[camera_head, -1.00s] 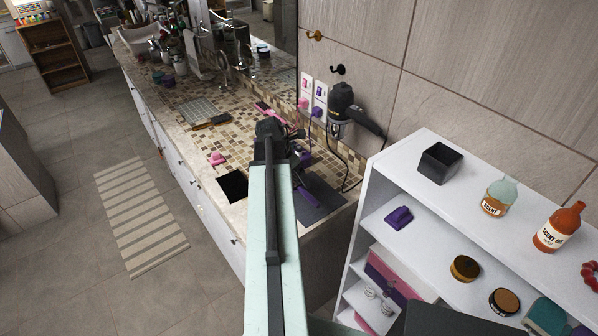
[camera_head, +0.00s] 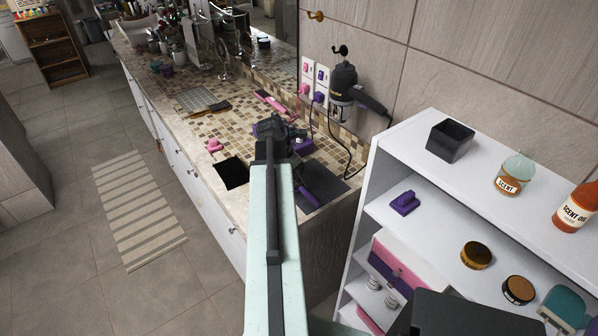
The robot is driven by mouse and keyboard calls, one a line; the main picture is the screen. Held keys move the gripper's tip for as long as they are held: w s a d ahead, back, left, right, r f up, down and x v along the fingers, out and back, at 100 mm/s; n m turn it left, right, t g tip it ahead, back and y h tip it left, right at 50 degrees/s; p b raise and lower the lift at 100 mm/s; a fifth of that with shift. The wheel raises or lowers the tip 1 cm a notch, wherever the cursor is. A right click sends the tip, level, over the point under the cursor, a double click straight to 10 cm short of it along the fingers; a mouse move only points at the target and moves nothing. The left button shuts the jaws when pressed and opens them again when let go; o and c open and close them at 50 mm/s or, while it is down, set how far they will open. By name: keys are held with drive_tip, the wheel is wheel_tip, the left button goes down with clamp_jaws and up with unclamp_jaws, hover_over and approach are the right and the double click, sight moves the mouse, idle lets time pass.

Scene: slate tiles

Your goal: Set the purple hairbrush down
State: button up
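My gripper (camera_head: 271,128) is over the tiled counter (camera_head: 239,124) at the far end of my pale green arm. It is dark and small, seen from behind, and its fingertips are hidden. A long purple handle (camera_head: 309,197), which looks like the purple hairbrush, shows just right of my arm, over the dark grey mat (camera_head: 326,179). Its other end is hidden behind the arm. I cannot tell whether it touches the mat or whether my gripper holds it. Another purple item (camera_head: 303,147) is just right of the gripper, partly covered.
A black square (camera_head: 231,173) and a pink item (camera_head: 214,146) are left of my arm. A hair dryer (camera_head: 346,84) hangs on the wall, its cord reaching down to the counter. A white shelf unit (camera_head: 424,135) with jars and bottles stands close on the right.

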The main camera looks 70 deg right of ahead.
drive_tip(key=shift+f+b, duration=0.65)
drive_tip(key=o, duration=1.2)
drive_tip(key=shift+r, duration=0.15)
